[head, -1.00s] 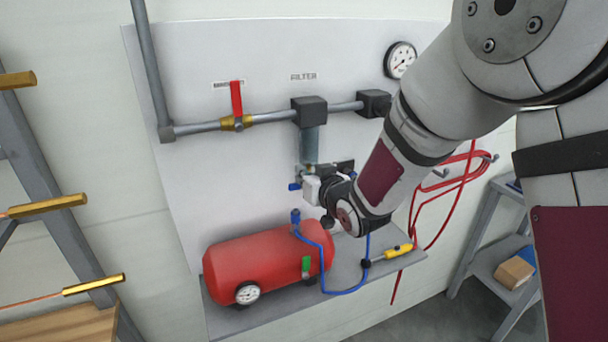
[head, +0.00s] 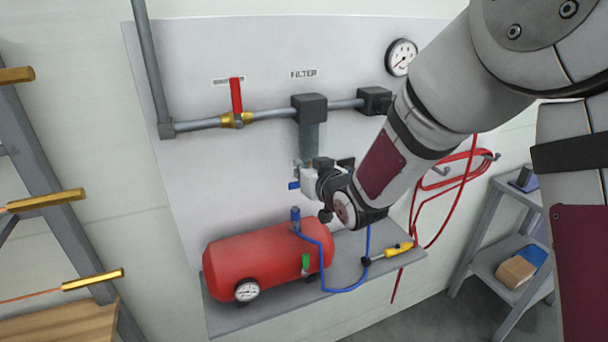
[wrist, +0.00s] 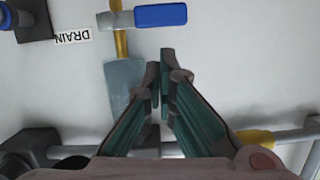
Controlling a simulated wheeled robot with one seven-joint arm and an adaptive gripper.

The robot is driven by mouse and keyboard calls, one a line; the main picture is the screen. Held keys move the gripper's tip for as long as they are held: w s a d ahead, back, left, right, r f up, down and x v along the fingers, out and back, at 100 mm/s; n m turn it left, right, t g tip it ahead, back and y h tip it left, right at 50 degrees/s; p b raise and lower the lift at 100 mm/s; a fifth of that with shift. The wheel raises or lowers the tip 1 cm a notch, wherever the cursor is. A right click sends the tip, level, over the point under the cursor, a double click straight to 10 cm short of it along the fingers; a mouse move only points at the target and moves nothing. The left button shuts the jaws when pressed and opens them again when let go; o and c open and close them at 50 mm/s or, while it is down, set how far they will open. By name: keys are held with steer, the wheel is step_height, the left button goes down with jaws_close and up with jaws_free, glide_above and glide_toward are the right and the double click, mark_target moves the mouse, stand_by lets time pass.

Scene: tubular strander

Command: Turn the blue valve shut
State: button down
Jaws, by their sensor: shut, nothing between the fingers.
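The blue valve handle (wrist: 160,16) shows at the top of the wrist view. It points sideways, across the brass drain pipe (wrist: 121,42) below the filter's grey bowl (wrist: 124,82). A small part of the handle (head: 293,186) also shows in the head view, left of my gripper. My gripper (wrist: 160,60) is shut and empty. In the wrist view its fingertips appear just short of the handle, with a visible gap in the picture. In the head view my wrist hides the fingertips and most of the valve.
A red-handled valve (head: 236,97) sits on the pipe to the upper left. A red tank (head: 262,258) with a blue hose (head: 345,290) stands on the shelf (head: 392,264) below. A DRAIN label (wrist: 73,37) is beside the drain pipe. A gauge (head: 400,57) hangs upper right.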

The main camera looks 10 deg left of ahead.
steer(key=r+v, duration=0.2)
steer(key=v, duration=0.8)
steer(key=s+d+r+m+g+h, duration=0.1)
steer(key=s+d+r+m+h, duration=0.2)
steer(key=d, duration=0.6)
steer(key=s+d+r+m+g+h, duration=0.1)
steer(key=s+d+h, duration=0.3)
steer(key=d, duration=0.5)
steer(key=s+d+m+g+h, duration=0.1)
steer(key=s+d, duration=0.3)
steer(key=s, duration=0.5)
steer(key=s+d+m+g, duration=0.1)
steer(key=s+d+g, duration=0.2)
steer(key=s, duration=0.7)
steer(key=shift+s+d+f+g+h+b, duration=0.3)
steer(key=shift+d+g+h+b, duration=0.1)
steer(key=shift+d, duration=0.55)
steer(key=shift+w, duration=0.1)
